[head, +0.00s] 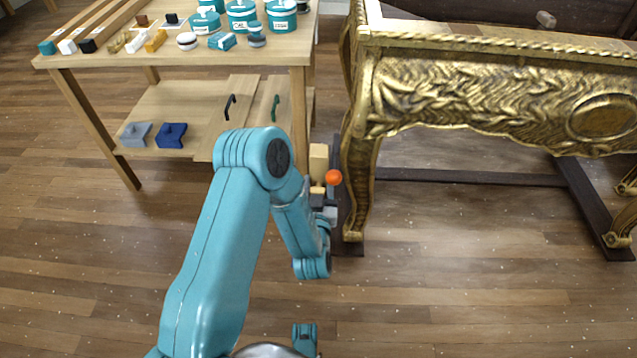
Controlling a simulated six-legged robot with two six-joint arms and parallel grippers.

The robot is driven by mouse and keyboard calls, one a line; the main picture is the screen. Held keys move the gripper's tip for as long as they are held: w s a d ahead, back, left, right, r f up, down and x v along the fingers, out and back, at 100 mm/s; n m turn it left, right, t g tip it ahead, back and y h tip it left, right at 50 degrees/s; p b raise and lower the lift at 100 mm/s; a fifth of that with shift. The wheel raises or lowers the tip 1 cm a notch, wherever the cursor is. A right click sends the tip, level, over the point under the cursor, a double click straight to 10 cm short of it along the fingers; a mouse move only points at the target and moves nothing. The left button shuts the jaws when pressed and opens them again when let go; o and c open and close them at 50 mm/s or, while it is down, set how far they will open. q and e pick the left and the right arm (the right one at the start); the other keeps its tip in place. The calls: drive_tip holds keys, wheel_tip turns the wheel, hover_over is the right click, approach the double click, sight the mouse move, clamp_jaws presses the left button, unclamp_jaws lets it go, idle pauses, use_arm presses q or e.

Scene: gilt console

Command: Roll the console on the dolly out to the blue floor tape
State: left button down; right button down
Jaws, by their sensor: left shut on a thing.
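The gilt console (455,95) has carved gold sides and curved legs. It stands on a dark dolly (470,178) whose beams run along the floor under its legs. My left gripper (327,207) is at the dolly's left end, beside the console's near left leg. It is shut on what looks like the dolly's handle, just below an orange knob (334,177). The grip is small and partly hidden by my own wrist. My right gripper is not in view. No blue floor tape shows in this view.
A wooden workbench (200,52) with teal tins, blocks and brushes on top stands at the left, close to the console. Its lower shelf holds a grey and a blue block (171,135). The wooden floor (470,280) in front of the console is clear.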

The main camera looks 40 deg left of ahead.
use_arm(q)
drive_tip(key=c, duration=0.6)
unclamp_jaws()
drive_tip(key=shift+o, duration=0.2)
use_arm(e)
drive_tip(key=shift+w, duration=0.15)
use_arm(q)
drive_tip(key=shift+s+d, duration=0.15)
drive_tip(key=shift+s, duration=0.05)
drive_tip(key=b+v, duration=0.4)
drive_tip(key=v, duration=0.3)
drive_tip(key=shift+b, duration=0.3)
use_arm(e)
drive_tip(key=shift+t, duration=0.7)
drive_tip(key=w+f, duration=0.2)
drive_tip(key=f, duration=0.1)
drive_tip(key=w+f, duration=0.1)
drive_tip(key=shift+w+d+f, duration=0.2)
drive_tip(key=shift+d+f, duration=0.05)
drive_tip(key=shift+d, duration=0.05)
use_arm(q)
drive_tip(key=shift+s, duration=0.1)
